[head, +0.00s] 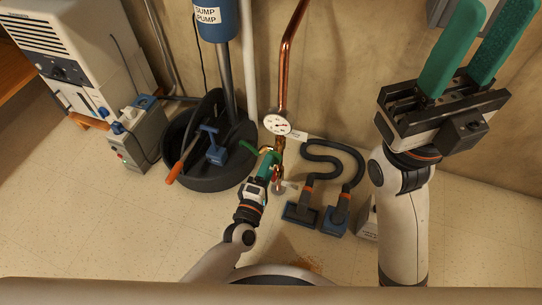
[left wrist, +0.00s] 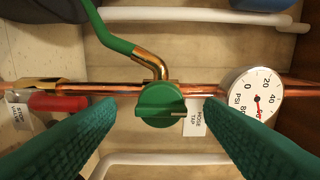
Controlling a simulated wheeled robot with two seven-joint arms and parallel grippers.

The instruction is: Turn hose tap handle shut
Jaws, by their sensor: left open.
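The hose tap handle (left wrist: 161,100) is a round green knob on a copper pipe (left wrist: 205,89), and its raised bar looks roughly in line with the pipe. A tag reading "HOSE TAP" (left wrist: 195,117) hangs beside it. My left gripper (left wrist: 160,107) is open, with one green finger on either side of the knob and gaps visible between. In the head view my left gripper (head: 268,163) is at the pipe's lower part and hides the knob. My right gripper (head: 490,22) is raised at the upper right, open and empty, away from the tap.
A pressure gauge (head: 277,124) and a red handle (left wrist: 58,102) sit along the same pipe. A green hose (left wrist: 106,36) joins a copper elbow at the tap. A black tub (head: 201,179), a grey box (head: 137,137) and blue-ended floor tools (head: 335,221) stand around.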

